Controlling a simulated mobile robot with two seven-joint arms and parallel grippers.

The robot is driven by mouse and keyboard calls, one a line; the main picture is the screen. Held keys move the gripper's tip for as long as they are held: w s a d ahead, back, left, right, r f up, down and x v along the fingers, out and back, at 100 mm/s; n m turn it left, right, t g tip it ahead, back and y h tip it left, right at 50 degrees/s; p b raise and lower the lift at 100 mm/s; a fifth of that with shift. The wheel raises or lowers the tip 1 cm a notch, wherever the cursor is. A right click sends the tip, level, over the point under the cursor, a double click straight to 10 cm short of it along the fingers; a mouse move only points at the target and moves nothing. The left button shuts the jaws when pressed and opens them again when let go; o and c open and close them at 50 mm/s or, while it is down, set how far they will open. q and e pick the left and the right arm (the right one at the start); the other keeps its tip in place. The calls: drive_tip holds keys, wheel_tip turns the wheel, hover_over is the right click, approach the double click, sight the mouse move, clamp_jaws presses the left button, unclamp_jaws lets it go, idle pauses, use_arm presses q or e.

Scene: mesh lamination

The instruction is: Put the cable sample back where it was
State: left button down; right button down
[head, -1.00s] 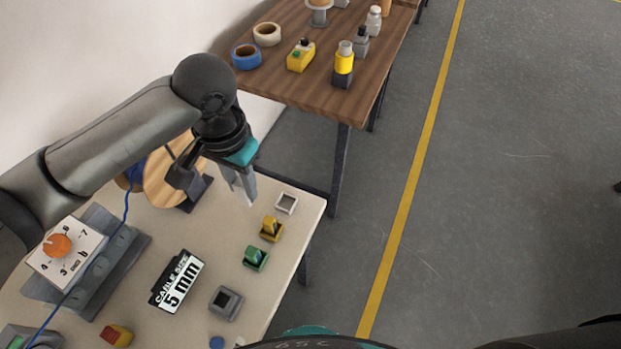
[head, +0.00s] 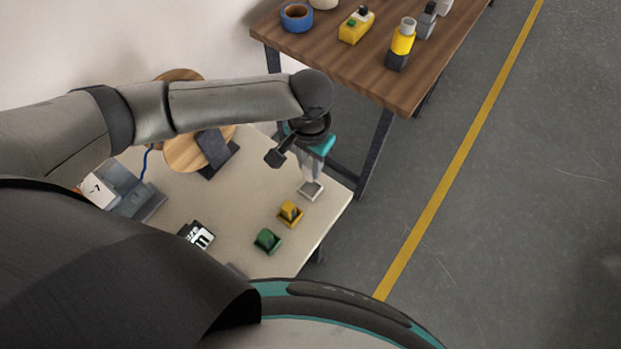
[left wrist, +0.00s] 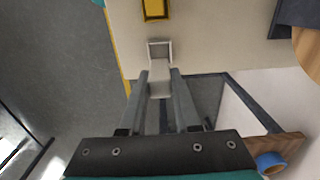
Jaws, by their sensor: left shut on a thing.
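My left gripper (head: 312,173) is shut on a small pale grey block, the cable sample (left wrist: 160,78), at the far right corner of the light table. A small white square holder (head: 312,191) sits directly below the fingertips. In the left wrist view the holder (left wrist: 160,44) shows an open inside just beyond the sample, whose end overlaps its near edge. I cannot tell whether the sample touches the holder or hangs just above it. My right gripper is not in view.
A yellow holder (head: 290,214) and a green holder (head: 267,240), each with a piece in it, stand nearer along the table edge. A wooden spool (head: 184,152) stands left of the gripper.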

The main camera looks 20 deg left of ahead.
sight(310, 163)
use_arm(q)
wheel_tip(310, 163, down, 8)
drive_tip(key=shift+r+b, duration=0.25)
drive_tip(key=shift+b, duration=0.3)
drive_tip(key=c, duration=0.6)
unclamp_jaws()
drive_tip(key=shift+f, duration=0.1)
wheel_tip(310, 163, up, 12)
drive_tip(key=shift+r+p, duration=0.15)
drive_tip(key=shift+p, duration=0.85)
